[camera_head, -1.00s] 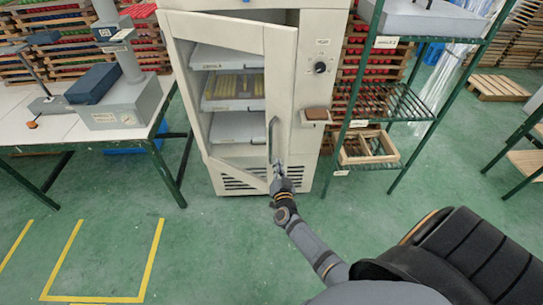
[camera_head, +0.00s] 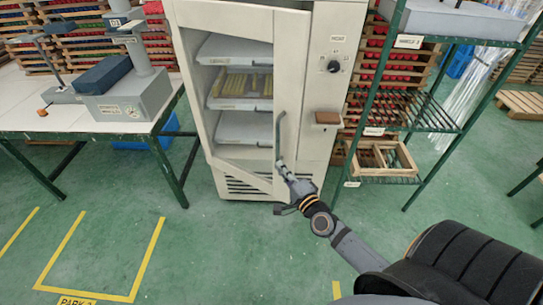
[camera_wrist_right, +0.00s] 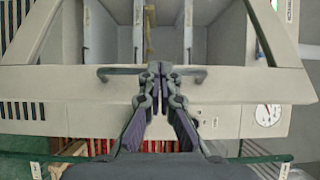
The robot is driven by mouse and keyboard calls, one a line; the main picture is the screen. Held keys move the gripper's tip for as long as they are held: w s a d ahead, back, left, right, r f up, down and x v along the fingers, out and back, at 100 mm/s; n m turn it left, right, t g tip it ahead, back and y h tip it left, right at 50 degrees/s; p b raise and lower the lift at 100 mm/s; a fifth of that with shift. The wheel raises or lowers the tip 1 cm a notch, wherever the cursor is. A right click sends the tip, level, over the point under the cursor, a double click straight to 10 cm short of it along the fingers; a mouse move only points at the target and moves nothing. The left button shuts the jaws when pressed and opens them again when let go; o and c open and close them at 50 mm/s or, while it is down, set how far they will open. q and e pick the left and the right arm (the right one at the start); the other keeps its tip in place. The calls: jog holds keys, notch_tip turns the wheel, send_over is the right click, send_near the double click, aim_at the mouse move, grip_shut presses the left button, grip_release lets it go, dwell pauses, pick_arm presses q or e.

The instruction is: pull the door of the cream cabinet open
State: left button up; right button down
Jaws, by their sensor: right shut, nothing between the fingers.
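The cream cabinet (camera_head: 325,110) stands upright at the centre of the head view. Its windowed door (camera_head: 290,75) appears slightly ajar, with shelves showing through the window. The door's grey handle (camera_head: 279,135) is a vertical bar near its right edge; in the right wrist view the handle (camera_wrist_right: 112,73) runs crosswise. My right gripper (camera_head: 282,166) is at the lower part of the handle, and also shows in the wrist view (camera_wrist_right: 160,70). Its fingers are shut together with nothing between them, their tips overlapping the bar. Whether they touch it is unclear. My left gripper is out of view.
A table (camera_head: 70,120) with grey equipment stands left of the cabinet. A green metal rack (camera_head: 430,125) with a wooden crate (camera_head: 385,157) stands close on the right. The green floor in front of the cabinet is clear, with yellow markings at left.

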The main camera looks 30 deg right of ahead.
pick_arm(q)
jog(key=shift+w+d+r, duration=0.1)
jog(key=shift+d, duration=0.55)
pick_arm(e)
jog(key=w, duration=0.6)
jog(key=shift+w, duration=0.4)
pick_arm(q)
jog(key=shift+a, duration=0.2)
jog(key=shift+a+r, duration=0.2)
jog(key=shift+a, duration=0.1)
pick_arm(e)
jog(key=shift+s+a, duration=0.1)
jog(key=shift+a, duration=0.15)
